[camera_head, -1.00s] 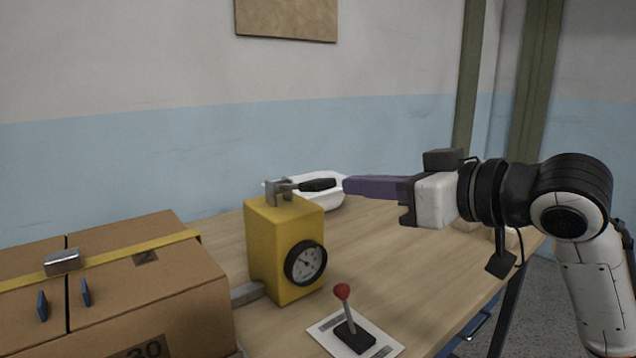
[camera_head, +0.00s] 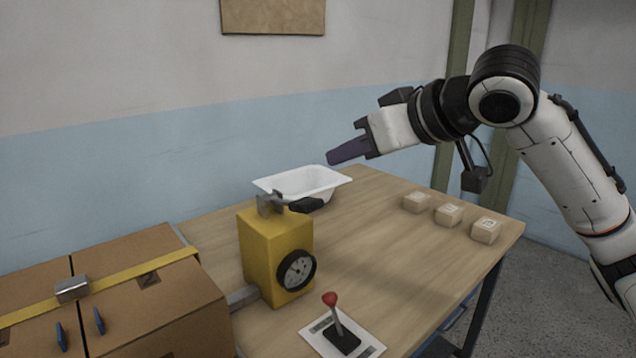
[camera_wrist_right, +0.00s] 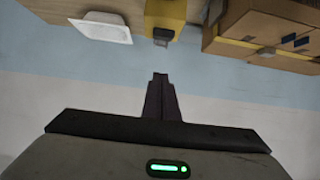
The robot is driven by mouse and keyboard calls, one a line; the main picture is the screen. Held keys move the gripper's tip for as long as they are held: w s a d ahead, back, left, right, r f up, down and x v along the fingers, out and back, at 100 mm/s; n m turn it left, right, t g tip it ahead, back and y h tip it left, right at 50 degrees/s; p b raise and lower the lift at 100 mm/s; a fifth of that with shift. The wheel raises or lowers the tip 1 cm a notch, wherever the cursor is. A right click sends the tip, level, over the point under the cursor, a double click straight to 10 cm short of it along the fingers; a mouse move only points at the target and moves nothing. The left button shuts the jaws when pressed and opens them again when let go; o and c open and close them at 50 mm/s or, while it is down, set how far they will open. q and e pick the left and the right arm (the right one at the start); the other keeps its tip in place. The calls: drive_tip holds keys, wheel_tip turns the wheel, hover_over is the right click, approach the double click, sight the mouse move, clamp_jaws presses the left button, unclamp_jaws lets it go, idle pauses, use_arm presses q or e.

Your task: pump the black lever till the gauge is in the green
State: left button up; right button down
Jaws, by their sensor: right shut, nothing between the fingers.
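The yellow pump box (camera_head: 262,250) stands on the table with a round black-rimmed gauge (camera_head: 297,271) on its front; the needle is too small to read against any green band. The black lever (camera_head: 306,205) sticks out to the right from the metal bracket on top, roughly level. My right gripper (camera_head: 332,158) is shut and empty, its purple fingers up and to the right of the lever's end, apart from it. In the right wrist view the shut fingertips (camera_wrist_right: 160,77) point toward the pump (camera_wrist_right: 165,11). My left gripper is not in view.
A white tub (camera_head: 285,184) stands behind the lever. A red-knobbed stick (camera_head: 336,318) on a plate is in front of the pump. Three small boxes (camera_head: 449,214) sit at the right edge, and a large strapped carton (camera_head: 165,310) is at left. The middle of the table is clear.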

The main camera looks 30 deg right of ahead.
drive_tip(key=p, duration=0.1)
hover_over(314, 202)
drive_tip(key=f, duration=0.4)
drive_tip(key=shift+w+f, duration=0.2)
drive_tip(key=shift+w, duration=0.05)
wheel_tip(314, 202, down, 4)
drive_tip(key=shift+r, duration=0.25)
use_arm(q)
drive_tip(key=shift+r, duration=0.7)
use_arm(e)
drive_tip(key=shift+s+f, duration=0.15)
drive_tip(key=shift+f, duration=0.35)
